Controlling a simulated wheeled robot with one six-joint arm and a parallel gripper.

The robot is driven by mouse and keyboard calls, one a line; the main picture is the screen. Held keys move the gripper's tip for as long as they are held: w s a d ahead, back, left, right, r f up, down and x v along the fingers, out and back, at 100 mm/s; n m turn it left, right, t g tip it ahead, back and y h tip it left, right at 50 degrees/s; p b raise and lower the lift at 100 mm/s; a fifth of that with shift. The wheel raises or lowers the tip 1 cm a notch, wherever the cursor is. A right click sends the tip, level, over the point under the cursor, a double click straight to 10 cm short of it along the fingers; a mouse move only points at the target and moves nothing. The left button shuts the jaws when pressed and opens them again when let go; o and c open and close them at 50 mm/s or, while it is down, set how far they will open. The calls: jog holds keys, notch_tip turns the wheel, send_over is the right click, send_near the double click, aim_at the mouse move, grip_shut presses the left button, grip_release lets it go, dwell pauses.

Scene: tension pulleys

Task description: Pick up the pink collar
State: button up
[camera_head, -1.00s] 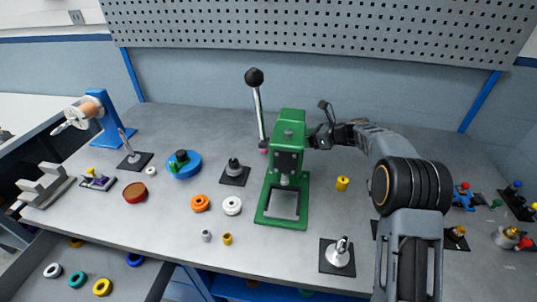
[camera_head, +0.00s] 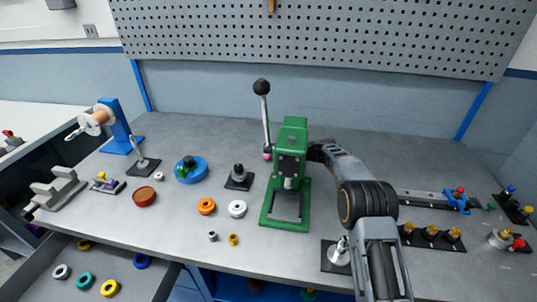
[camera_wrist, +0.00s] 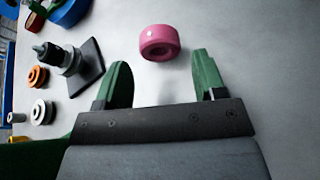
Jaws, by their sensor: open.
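The pink collar (camera_wrist: 160,42) is a short round ring on the grey bench top, just beyond my fingertips in the wrist view. In the head view a small bit of pink (camera_head: 267,156) shows left of the green press, at the foot of its lever. My gripper (camera_wrist: 162,78) has its two green fingers spread wide with nothing between them. The collar lies ahead of the gap, apart from both fingers. In the head view my gripper is hidden behind the press.
The green lever press (camera_head: 290,165) stands between the head camera and my gripper. A black plate with a grey post (camera_head: 238,178) stands left of the collar. Orange (camera_head: 206,206) and white (camera_head: 237,208) rings lie nearer the front. The bench behind the press looks clear.

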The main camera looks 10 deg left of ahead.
aim_at(269, 154)
jog(key=shift+p+x, duration=0.45)
jog(key=shift+x, duration=1.9)
jog(key=c, duration=0.7)
jog(key=shift+c, duration=0.2)
